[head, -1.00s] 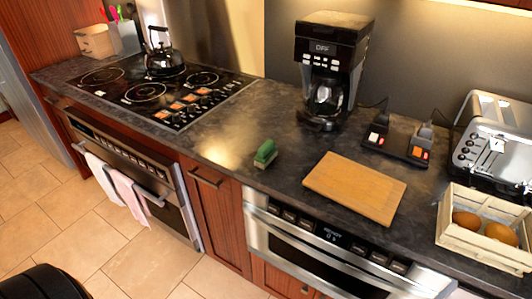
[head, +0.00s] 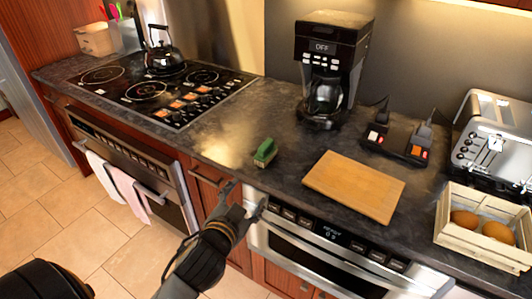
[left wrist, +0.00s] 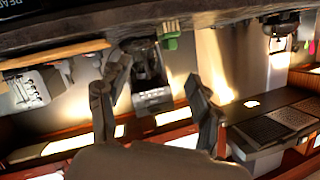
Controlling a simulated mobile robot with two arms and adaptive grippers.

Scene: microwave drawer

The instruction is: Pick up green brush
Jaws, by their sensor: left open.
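The green brush (head: 265,152) lies on the dark countertop (head: 225,150), near its front edge, left of the cutting board. It also shows as a small green patch in the upper middle of the left wrist view (left wrist: 170,41). My left gripper (head: 244,198) is open and empty, in front of the counter edge and apart from the brush, which is a little beyond it in the head view. Its two spread fingers also show in the left wrist view (left wrist: 159,75). My right gripper is not in view.
A wooden cutting board (head: 355,186) lies right of the brush. A coffee maker (head: 330,65) stands behind. The cooktop (head: 150,90) with a kettle (head: 163,55) is at left. A crate (head: 480,255) and a toaster (head: 493,140) are at right. The counter around the brush is clear.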

